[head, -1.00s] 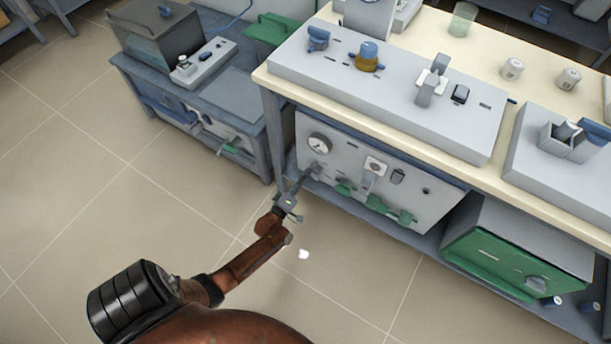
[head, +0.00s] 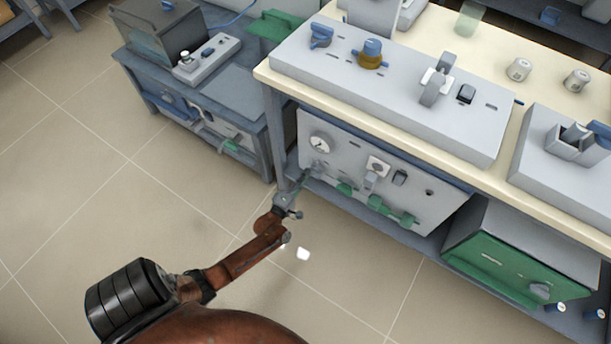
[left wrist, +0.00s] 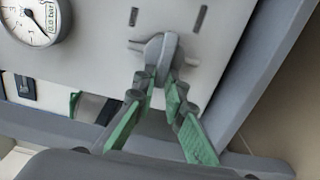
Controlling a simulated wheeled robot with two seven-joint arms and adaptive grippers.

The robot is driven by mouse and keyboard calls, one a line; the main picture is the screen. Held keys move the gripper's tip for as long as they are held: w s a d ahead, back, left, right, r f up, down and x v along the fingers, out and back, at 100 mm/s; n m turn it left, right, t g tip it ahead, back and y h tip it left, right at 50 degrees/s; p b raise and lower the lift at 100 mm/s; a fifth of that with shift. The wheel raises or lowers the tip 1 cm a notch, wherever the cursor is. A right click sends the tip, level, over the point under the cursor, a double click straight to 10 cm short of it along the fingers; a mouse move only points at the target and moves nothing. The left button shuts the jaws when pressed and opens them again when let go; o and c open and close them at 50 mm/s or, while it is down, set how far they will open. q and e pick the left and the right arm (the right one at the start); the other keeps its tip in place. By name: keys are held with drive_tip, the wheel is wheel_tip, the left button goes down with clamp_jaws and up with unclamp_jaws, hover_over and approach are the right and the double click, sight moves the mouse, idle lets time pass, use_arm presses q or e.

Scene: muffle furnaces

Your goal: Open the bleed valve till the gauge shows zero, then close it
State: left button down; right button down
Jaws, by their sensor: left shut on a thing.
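A grey valve knob (left wrist: 163,48) sits on the pale panel (head: 405,205) under the bench, between two dark slot marks in the left wrist view. My left gripper (left wrist: 164,82) has its green fingers shut on the lower part of this knob. In the head view the left gripper (head: 307,180) reaches the panel's left end, and the knob is small there and partly hidden by the fingers. The round gauge (head: 320,143) is just above it. The gauge also shows in the left wrist view (left wrist: 34,20), cut by the edge; I cannot read its value surely. My right gripper is not in view.
Green handles (head: 378,204) stick out of the panel to the right of the gripper. A green-fronted box (head: 505,262) stands on the lower shelf at right. The bench top (head: 490,60) overhangs the panel. A bench leg (head: 276,130) is close on the left. The floor in front is clear.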

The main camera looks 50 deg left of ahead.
use_arm(q)
drive_tip(key=shift+f, duration=0.15)
drive_tip(key=c, duration=2)
unclamp_jaws()
drive_tip(key=shift+s, duration=0.15)
drive_tip(key=v, duration=1.1)
drive_tip(key=shift+s+d, duration=0.2)
drive_tip(key=shift+s, duration=0.15)
